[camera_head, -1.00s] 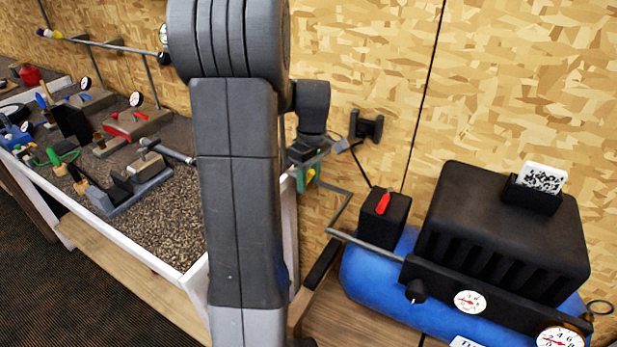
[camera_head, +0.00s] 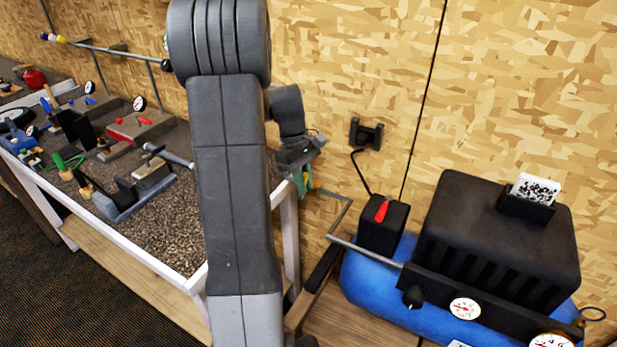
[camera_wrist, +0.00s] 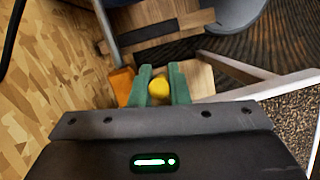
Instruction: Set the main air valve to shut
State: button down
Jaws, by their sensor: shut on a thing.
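My gripper (camera_wrist: 162,86) has green fingers, and they are closed on a yellow piece (camera_wrist: 159,88) in the wrist view. The yellow piece looks like a small handle, perhaps that of the main air valve; its shape is mostly hidden between the fingers. An orange part (camera_wrist: 122,85) sits just left of the fingers. In the head view my gripper (camera_head: 302,181) is small and points down, beside the grey air pipe (camera_head: 342,217) near the bench end. The valve body is not clear there.
A compressor with a blue tank (camera_head: 360,275) stands at right, with a black box bearing a red lever (camera_head: 381,211) and a gauge (camera_head: 464,309). A wall socket (camera_head: 366,133) is above. A white-edged bench (camera_head: 150,255) with tools and gravel is at left.

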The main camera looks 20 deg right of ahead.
jog(key=shift+w+a+g+h+p, duration=0.45)
jog(key=shift+g+h+p, duration=0.15)
jog(key=shift+g+h, duration=0.25)
jog(key=c, duration=1.4)
grip_release()
jog(key=shift+r, duration=0.15)
jog(key=b+v, duration=0.1)
jog(key=v, duration=1.2)
jog(key=shift+w+r, duration=0.2)
jog(key=shift+r, duration=0.05)
jog(key=x, duration=1.4)
jog(key=shift+p, duration=0.4)
jog(key=shift+r, duration=0.1)
